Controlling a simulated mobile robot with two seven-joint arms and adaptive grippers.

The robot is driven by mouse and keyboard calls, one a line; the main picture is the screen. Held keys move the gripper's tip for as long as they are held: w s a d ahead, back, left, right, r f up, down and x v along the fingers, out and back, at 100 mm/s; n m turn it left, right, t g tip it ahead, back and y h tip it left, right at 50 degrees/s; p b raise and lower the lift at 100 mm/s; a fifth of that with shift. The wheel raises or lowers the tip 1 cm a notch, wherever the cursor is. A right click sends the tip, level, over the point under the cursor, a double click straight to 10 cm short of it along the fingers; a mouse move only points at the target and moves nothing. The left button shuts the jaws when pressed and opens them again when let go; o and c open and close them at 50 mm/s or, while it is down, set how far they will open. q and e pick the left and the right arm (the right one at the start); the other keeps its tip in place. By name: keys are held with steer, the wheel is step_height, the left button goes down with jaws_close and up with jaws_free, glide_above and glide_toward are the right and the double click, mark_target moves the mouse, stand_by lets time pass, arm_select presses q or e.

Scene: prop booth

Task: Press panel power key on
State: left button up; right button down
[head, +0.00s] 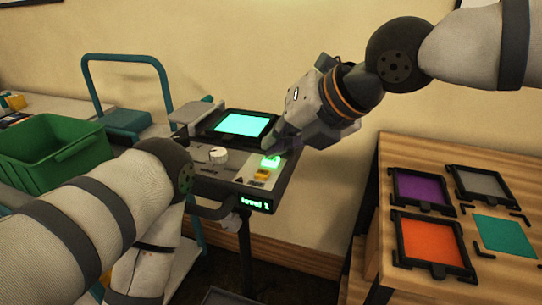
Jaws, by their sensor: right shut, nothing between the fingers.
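The panel (205,187) is a grey box on a stand in the middle of the head view. It has a lit cyan screen (242,124), a white dial (217,154), a key glowing green (270,162) and a yellow key (263,173). Which one is the power key, I cannot read from the labels. A small display (256,203) on the front edge shows green text. My right gripper (273,149) is shut and empty, its tips pointing down-left just above the green key; I cannot tell if they touch it. My left arm shows, but its gripper is out of view.
A wooden table (400,144) at right holds black frames with a purple (420,190), a grey (480,183) and an orange (428,240) filter, plus a teal square (505,235). A green crate (50,152) and a teal trolley handle (125,58) stand left. The wall is close behind.

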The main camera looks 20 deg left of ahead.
step_height(320, 180, up, 7)
steer(key=shift+p, duration=0.4)
stand_by(0.4)
steer(key=shift+f, duration=0.1)
